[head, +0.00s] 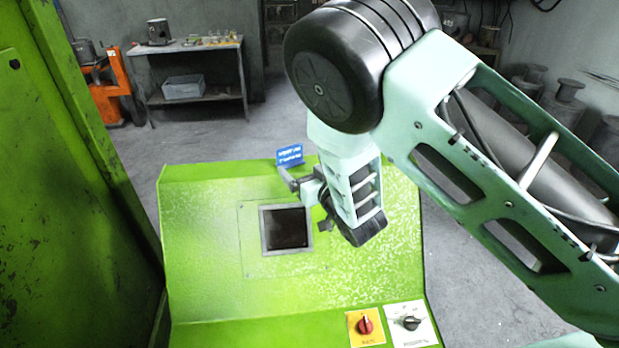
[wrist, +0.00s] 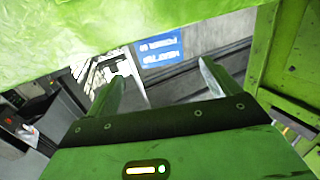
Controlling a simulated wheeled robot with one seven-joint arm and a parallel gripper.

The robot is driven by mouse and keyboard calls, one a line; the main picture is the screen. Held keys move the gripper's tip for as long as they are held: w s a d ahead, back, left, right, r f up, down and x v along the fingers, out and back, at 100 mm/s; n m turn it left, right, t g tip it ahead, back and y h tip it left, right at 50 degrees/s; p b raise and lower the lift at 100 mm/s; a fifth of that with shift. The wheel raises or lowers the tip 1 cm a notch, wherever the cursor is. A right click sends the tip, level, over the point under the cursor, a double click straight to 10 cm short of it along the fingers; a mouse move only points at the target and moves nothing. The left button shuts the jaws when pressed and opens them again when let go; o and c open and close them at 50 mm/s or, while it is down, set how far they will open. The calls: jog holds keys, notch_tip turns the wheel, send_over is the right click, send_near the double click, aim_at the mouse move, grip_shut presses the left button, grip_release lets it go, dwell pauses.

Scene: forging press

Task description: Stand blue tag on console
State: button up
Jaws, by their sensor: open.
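The blue tag (head: 290,155) with white lettering stands upright at the back top edge of the green console (head: 205,215) in the head view. My gripper (head: 300,188) is just in front of and below it, over the console's upper face. In the wrist view the blue tag (wrist: 160,54) shows beyond and between the two spread fingertips of my gripper (wrist: 160,82). The fingers are open and nothing is between them. The tag's lower edge is hard to make out, so its exact contact with the console cannot be told.
A dark square screen (head: 286,228) is set in the console face. A red knob (head: 366,326) and a black knob (head: 411,323) sit at its front right. A tall green press wall (head: 60,200) stands at left. A workbench (head: 190,45) is far behind across open floor.

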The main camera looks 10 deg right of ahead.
jog(key=s+d+r+n+g+h, duration=0.1)
jog(key=s+g, duration=0.4)
jog(key=s, duration=0.7)
jog(key=s+d+r+n+g+h, duration=0.1)
jog(key=s+d+r+g+h, duration=0.2)
jog(key=s, duration=0.9)
jog(key=s+d+r+n+g+h, duration=0.1)
jog(key=s+r+g, duration=0.4)
jog(key=s, duration=0.8)
jog(key=d+g+h, duration=0.1)
jog(key=d+g, duration=0.1)
jog(key=g, duration=0.1)
jog(key=shift+d, duration=0.15)
jog(key=shift+r, duration=0.1)
notch_tip(320, 180, down, 6)
jog(key=b, duration=0.7)
jog(key=shift+f, duration=0.25)
jog(key=shift+w, duration=0.1)
